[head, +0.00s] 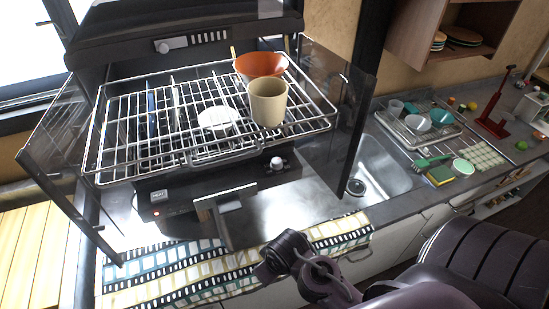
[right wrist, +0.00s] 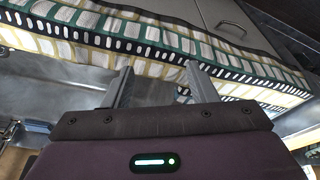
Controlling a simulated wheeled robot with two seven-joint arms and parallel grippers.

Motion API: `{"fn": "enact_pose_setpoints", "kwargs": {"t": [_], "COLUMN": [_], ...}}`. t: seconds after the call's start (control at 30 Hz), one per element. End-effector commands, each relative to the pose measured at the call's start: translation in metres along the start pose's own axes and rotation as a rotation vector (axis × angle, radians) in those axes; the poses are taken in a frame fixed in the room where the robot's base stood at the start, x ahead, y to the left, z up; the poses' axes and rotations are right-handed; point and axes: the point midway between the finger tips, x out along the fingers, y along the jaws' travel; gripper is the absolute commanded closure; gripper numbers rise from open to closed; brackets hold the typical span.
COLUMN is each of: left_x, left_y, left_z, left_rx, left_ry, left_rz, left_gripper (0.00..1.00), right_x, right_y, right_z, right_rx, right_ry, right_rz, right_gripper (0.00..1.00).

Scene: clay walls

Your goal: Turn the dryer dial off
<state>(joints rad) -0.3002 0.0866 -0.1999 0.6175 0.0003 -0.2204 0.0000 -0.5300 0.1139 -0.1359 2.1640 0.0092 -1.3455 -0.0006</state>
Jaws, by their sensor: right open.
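The dryer (head: 200,172) is a dark counter-top unit with a wire rack above its base. Its dial (head: 277,163) is a round, light knob on the right of the front; its pointer setting is too small to read. A small red light (head: 155,213) glows at the left of the front. In the right wrist view my right gripper (right wrist: 158,75) is open and empty, its two fingers apart over the patterned towel. My left gripper does not show.
The rack holds an orange bowl (head: 260,66), a beige cup (head: 268,102) and a white dish (head: 218,118). Clear side panels stand left and right (head: 345,130). A towel (head: 205,268) hangs over the counter edge; a sink (head: 372,175) lies right.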

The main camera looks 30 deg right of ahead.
Motion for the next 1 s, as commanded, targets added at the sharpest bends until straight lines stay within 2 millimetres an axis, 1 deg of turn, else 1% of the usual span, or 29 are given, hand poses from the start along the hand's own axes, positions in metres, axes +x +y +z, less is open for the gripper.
{"fn": "enact_pose_setpoints", "kwargs": {"t": [0.03,0.13,0.2,0.3,0.37,0.57,0.67,0.77,0.8,0.9,1.0], "left_x": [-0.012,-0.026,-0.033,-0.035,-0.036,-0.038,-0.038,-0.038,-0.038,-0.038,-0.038], "left_y": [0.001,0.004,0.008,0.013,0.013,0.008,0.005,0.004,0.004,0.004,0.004], "left_z": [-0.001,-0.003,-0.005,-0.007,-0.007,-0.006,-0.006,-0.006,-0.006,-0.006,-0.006], "left_rx": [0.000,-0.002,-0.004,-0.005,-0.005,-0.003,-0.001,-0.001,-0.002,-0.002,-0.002], "left_ry": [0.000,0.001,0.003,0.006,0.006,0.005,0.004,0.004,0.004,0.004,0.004], "left_rz": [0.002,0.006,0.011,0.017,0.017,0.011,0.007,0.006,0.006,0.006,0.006], "left_gripper": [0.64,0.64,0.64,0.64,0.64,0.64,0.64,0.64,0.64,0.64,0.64], "right_x": [-0.028,-0.071,-0.095,-0.101,-0.102,-0.097,-0.092,-0.089,-0.089,-0.093,-0.100], "right_y": [0.001,0.002,0.003,0.004,0.006,0.020,0.033,0.053,0.063,0.088,0.106], "right_z": [-0.009,-0.027,-0.045,-0.065,-0.077,-0.115,-0.133,-0.149,-0.154,-0.162,-0.161], "right_rx": [0.006,0.033,0.079,0.147,0.188,0.333,0.415,0.503,0.537,0.611,0.654], "right_ry": [0.016,0.058,0.112,0.183,0.226,0.376,0.463,0.565,0.608,0.710,0.779], "right_rz": [0.002,0.002,-0.001,-0.002,0.002,0.049,0.103,0.197,0.246,0.378,0.487], "right_gripper": [0.48,0.48,0.48,0.48,0.48,0.48,0.48,0.48,0.48,0.48,0.48]}}
